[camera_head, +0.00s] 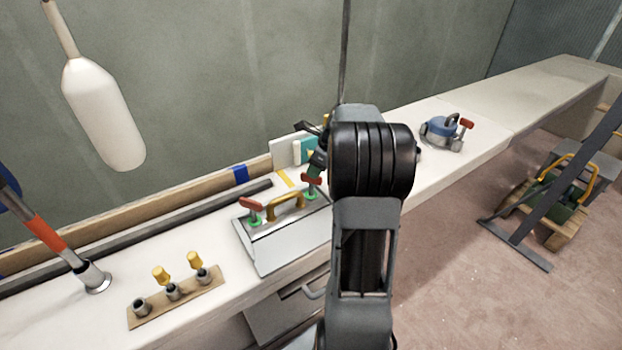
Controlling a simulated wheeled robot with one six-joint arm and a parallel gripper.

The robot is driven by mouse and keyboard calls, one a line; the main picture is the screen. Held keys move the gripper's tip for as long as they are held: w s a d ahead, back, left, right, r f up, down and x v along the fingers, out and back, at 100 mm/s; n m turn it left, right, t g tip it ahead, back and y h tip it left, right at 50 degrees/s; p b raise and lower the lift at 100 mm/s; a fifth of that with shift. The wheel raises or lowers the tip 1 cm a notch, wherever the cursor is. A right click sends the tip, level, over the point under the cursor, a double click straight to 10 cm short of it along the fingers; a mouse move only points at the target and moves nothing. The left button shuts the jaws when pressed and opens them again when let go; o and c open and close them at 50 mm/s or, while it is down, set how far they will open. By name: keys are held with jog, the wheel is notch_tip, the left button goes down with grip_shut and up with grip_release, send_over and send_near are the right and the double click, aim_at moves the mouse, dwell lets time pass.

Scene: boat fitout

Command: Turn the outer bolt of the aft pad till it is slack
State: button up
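A grey-white plate (285,247) with a yellow arched handle (286,200) lies on the long white bench. Two red T-shaped handles on green bases stand at its back edge, a left one (250,205) and a right one (312,180). I cannot tell which of these, if any, is the outer bolt of the aft pad. My gripper (316,160) is partly hidden behind my black arm joint, just above the right red handle. Whether it touches that handle, or is open or shut, does not show.
A wooden strip (176,300) with metal sockets and yellow knobs lies front left. A blue round device (440,130) with a red handle sits farther right. A white fender (103,115) hangs upper left. A red-banded pole (45,235) stands at left. The bench's far right (545,88) is clear.

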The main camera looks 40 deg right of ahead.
aim_at(311, 184)
jog(key=shift+b+x, duration=0.3)
jog(key=shift+x, duration=1.8)
grip_shut()
